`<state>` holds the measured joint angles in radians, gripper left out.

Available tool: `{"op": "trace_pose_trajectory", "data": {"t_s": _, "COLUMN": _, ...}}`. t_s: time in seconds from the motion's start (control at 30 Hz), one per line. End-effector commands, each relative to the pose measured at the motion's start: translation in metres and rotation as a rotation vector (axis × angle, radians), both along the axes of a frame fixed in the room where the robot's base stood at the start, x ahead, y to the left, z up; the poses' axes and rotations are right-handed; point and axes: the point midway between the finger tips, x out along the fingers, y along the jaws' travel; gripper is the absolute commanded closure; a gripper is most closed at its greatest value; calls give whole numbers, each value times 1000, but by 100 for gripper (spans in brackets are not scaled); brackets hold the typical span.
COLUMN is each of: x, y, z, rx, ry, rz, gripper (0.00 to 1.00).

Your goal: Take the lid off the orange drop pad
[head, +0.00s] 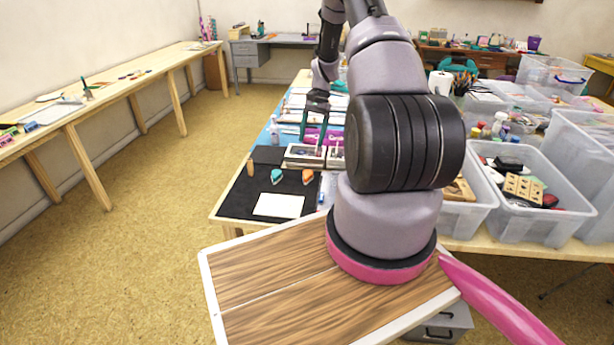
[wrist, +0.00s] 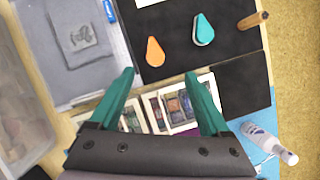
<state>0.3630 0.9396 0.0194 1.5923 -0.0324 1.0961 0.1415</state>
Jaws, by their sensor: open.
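The orange drop pad (head: 307,177) lies on the dark mat in the head view. It also shows in the wrist view (wrist: 155,52), rounded end toward my fingers; I cannot make out a seam between lid and base. A teal drop pad (head: 276,176) lies to its left; in the wrist view that pad (wrist: 203,30) is to the right and shows a pale rim. My gripper (wrist: 159,75) is open with nothing between its teal fingers, and the orange pad shows just beyond the fingertips. In the head view my gripper (head: 314,135) hangs over the table behind the pads.
Trays of small ink pads (wrist: 180,106) lie below my fingers. A wooden-handled tool (wrist: 253,20) and a white bottle (wrist: 270,143) are to the right. Clear bins (head: 530,190) fill the table's right side. The mat (head: 240,197) around the pads is mostly bare.

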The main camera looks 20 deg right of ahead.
Motion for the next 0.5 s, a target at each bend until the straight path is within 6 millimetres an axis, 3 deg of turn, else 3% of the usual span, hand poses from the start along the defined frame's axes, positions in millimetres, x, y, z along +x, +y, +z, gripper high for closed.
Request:
{"op": "trace_pose_trajectory", "data": {"t_s": 0.3, "x": -10, "y": 11, "z": -48, "rx": 6, "ry": 16, "rz": -7, "gripper": 19}}
{"op": "trace_pose_trajectory", "data": {"t_s": 0.5, "x": -13, "y": 15, "z": -63, "rx": 5, "ry": 12, "rz": -8, "gripper": 19}}
